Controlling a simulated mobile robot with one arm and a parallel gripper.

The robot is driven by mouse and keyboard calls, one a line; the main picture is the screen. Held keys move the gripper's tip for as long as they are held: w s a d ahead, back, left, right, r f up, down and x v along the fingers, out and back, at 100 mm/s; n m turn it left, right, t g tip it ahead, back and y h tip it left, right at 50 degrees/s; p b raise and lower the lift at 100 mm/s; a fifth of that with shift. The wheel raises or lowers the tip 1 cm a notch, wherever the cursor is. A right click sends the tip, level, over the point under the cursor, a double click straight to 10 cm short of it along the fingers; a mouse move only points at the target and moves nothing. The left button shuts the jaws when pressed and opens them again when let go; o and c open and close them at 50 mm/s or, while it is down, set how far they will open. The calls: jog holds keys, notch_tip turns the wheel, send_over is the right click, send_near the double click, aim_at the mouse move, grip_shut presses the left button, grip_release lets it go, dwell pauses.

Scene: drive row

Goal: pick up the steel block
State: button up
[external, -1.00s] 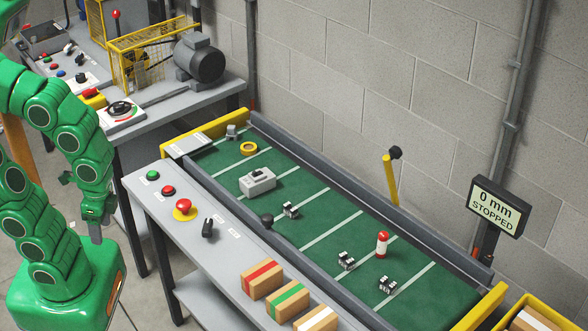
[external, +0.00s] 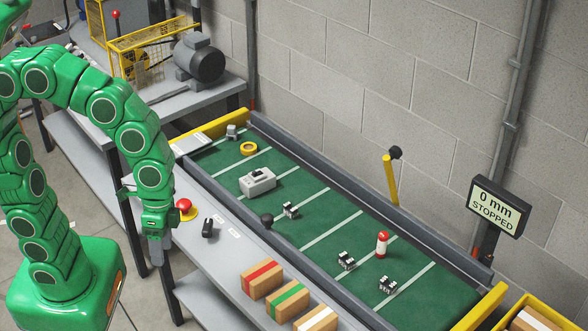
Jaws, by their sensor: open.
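My gripper (external: 158,245) hangs pointing down by the near edge of the grey control bench, left of the black lever switch. It is open, with nothing seen between its fingers, and it is well apart from everything on the belt. I cannot tell for certain which thing is the steel block. A small grey metal piece (external: 231,131) sits at the far left end of the green belt (external: 325,217). A larger light grey block with a dark top piece (external: 258,182) lies nearer on the belt. Several small silver-and-black pieces (external: 291,210) lie farther right.
The belt also carries a yellow ring (external: 249,148) and a red-and-white cylinder (external: 382,245). The control bench (external: 226,256) has a red button (external: 184,206), the lever switch (external: 207,228) and striped boxes (external: 263,278). Dark rails edge the belt.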

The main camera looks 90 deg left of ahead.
jog(key=w+d+f+n+h, duration=0.1)
jog(key=w+d+n+h, duration=0.2)
jog(key=w, duration=0.5)
jog(key=w+d+n+h, duration=0.2)
jog(key=w+d+n, duration=0.1)
jog(key=w, duration=0.4)
jog(key=w+a+f+n+t+h, duration=0.25)
jog(key=w+n, duration=0.45)
jog(key=w, duration=0.8)
jog(key=n+t+y, duration=0.1)
jog(key=n+t, duration=0.7)
jog(key=n, duration=0.7)
send_near(390, 280)
jog(key=shift+s+d+f, duration=0.1)
jog(key=shift+d+f, duration=0.25)
jog(key=shift+d, duration=0.05)
jog(key=shift+x, duration=0.85)
jog(key=shift+w+r+x, duration=0.1)
jog(key=shift+r+x, duration=0.05)
jog(key=shift+x, duration=1.35)
jog(key=shift+w+r+x, duration=0.1)
jog(key=shift+w+x, duration=0.05)
jog(key=shift+x, duration=1.35)
jog(key=shift+a, duration=0.1)
jog(key=shift+c, duration=0.3)
